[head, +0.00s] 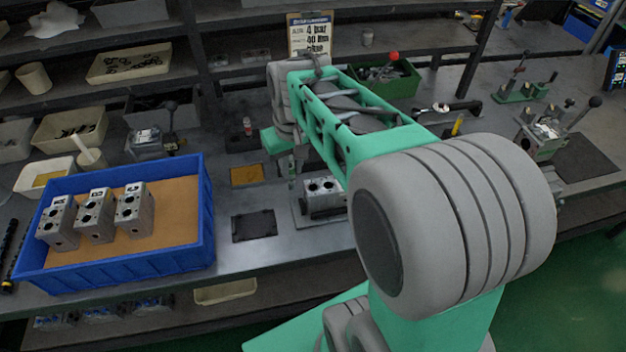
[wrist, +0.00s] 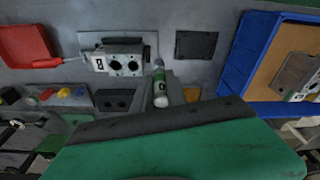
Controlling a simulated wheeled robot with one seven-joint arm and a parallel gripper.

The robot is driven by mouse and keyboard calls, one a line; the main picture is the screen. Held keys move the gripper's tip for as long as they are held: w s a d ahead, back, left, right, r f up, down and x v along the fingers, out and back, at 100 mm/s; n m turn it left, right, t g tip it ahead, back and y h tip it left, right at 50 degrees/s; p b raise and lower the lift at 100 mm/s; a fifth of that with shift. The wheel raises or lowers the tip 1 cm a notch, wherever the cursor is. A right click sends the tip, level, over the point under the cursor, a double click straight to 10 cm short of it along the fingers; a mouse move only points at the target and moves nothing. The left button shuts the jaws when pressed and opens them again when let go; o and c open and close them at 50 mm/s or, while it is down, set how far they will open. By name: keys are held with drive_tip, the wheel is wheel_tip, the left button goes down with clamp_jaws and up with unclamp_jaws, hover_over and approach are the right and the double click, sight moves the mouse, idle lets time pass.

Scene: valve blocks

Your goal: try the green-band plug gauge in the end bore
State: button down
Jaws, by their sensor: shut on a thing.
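My gripper (wrist: 162,88) is shut on the green-band plug gauge (wrist: 160,78), which shows between its fingers in the wrist view, its light end pointing away from the camera. The grey valve block (wrist: 125,63) sits just left of the gauge there, with two dark bores facing the camera. In the head view the block (head: 322,193) sits on a plate on the bench, partly hidden by my arm. The gauge appears beside the block, not in a bore; its height above the bench is unclear. My gripper is mostly hidden in the head view.
A blue bin (head: 117,276) holding three more blocks stands at the left. A dark pad (head: 254,225) and a yellow pad (head: 247,175) lie on the bench between. A red tray (wrist: 28,42) shows left of the block in the wrist view. A green bin (head: 400,82) stands behind.

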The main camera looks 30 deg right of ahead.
drive_tip(key=w+d, duration=0.1)
drive_tip(key=d, duration=0.5)
drive_tip(key=shift+w+d+p, duration=0.3)
idle(1.1)
wheel_tip(320, 180, down, 8)
drive_tip(key=b, duration=0.5)
drive_tip(key=shift+b, duration=0.3)
idle(3.6)
drive_tip(key=shift+r, duration=0.15)
idle(1.0)
